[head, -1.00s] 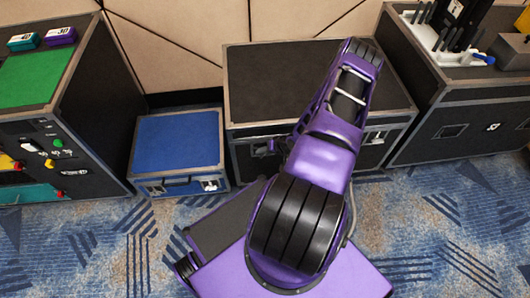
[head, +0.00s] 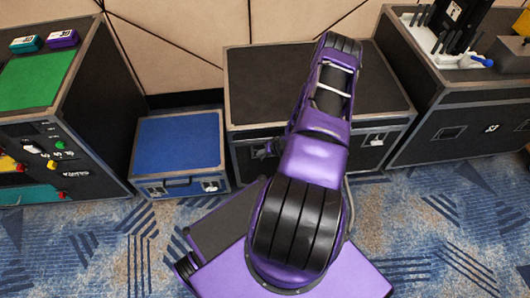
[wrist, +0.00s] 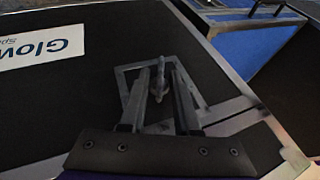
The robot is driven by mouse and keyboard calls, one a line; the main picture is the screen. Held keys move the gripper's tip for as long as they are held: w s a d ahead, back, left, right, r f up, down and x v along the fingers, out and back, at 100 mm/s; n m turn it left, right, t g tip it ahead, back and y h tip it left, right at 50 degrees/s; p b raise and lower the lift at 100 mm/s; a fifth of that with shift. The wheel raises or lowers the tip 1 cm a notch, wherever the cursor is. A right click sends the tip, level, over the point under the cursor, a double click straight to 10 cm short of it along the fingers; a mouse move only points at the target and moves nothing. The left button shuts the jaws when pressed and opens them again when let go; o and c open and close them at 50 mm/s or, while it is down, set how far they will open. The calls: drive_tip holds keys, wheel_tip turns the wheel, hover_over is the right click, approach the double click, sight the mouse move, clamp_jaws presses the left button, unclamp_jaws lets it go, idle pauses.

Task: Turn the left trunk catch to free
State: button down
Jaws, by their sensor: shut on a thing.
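The black trunk (head: 315,88) with grey metal edging stands in the middle of the head view, lid closed. In the wrist view its dark front carries the left catch (wrist: 159,82), a small grey turn piece in a metal dish (wrist: 126,76). My gripper (wrist: 160,76) has one finger on each side of the turn piece and is shut on it. In the head view my purple arm covers part of the trunk's front, and the left catch cannot be made out clearly. The right catch (head: 375,139) shows on the trunk's front, right of my arm.
A low blue case (head: 178,142) stands left of the trunk. A black console with a green top (head: 42,78) is at far left. Another black case (head: 470,125) with tools on top stands close at right. Patterned carpet lies clear in front.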

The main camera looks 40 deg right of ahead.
drive_tip(key=shift+w+a+n+g+h+p, duration=0.1)
drive_tip(key=shift+a+n+g+h+p, duration=0.2)
drive_tip(key=shift+g+h, duration=0.8)
drive_tip(key=shift+h, duration=0.5)
drive_tip(key=shift+b, duration=0.3)
drive_tip(key=c, duration=1)
unclamp_jaws()
drive_tip(key=p+v, duration=0.1)
drive_tip(key=v, duration=0.4)
drive_tip(key=p+v, duration=0.1)
drive_tip(key=v, duration=0.5)
drive_tip(key=p+v, duration=0.1)
drive_tip(key=v, duration=0.5)
drive_tip(key=shift+a+r, duration=0.2)
drive_tip(key=shift+a, duration=0.15)
